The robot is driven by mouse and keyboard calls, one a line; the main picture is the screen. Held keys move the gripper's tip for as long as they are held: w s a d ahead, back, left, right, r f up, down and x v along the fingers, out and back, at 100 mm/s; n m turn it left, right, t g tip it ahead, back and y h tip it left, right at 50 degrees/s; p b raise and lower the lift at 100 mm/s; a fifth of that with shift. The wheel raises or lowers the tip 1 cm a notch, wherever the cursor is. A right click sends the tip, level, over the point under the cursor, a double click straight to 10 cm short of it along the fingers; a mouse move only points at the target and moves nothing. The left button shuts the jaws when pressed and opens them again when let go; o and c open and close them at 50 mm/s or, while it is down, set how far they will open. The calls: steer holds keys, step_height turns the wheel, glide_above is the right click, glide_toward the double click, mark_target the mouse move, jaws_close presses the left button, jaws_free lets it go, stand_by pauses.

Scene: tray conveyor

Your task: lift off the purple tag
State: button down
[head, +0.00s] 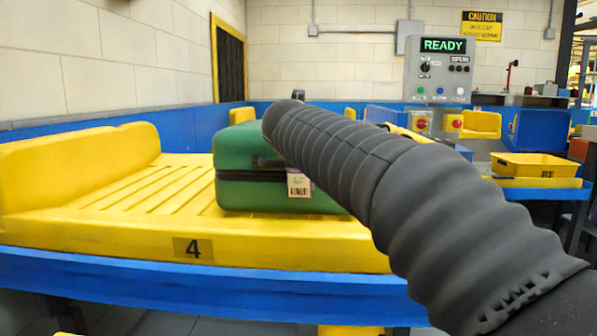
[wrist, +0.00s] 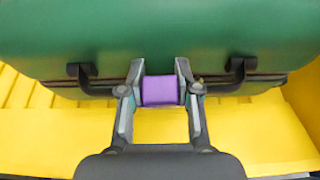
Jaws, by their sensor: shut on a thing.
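In the wrist view, the purple tag (wrist: 160,90) is between the two fingers of my gripper (wrist: 160,92), which is shut on it. The tag is in front of the green suitcase (wrist: 160,30), by the middle of its dark handle (wrist: 238,70). I cannot tell whether the tag still touches the handle. In the head view, the green suitcase (head: 235,160) lies on the yellow tray (head: 120,225) marked 4. My arm covers its right part, and the purple tag and gripper fingers are hidden there.
A white barcode label (head: 299,185) hangs on the suitcase's near side. A control panel (head: 440,70) reading READY stands behind. A yellow bin (head: 540,166) is at the right. The tray's left part is bare, with a raised yellow wall (head: 75,165) at its end.

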step_height(320, 180, up, 7)
steer(key=s+p, duration=0.2)
steer(key=s, duration=0.1)
steer(key=s+b, duration=0.1)
steer(key=s, duration=1.2)
steer(key=shift+a+b, duration=0.3)
steer(key=shift+b, duration=0.1)
steer(key=shift+f, duration=0.1)
step_height(320, 180, up, 6)
steer(key=p, duration=0.2)
steer(key=shift+r, duration=0.2)
stand_by(0.5)
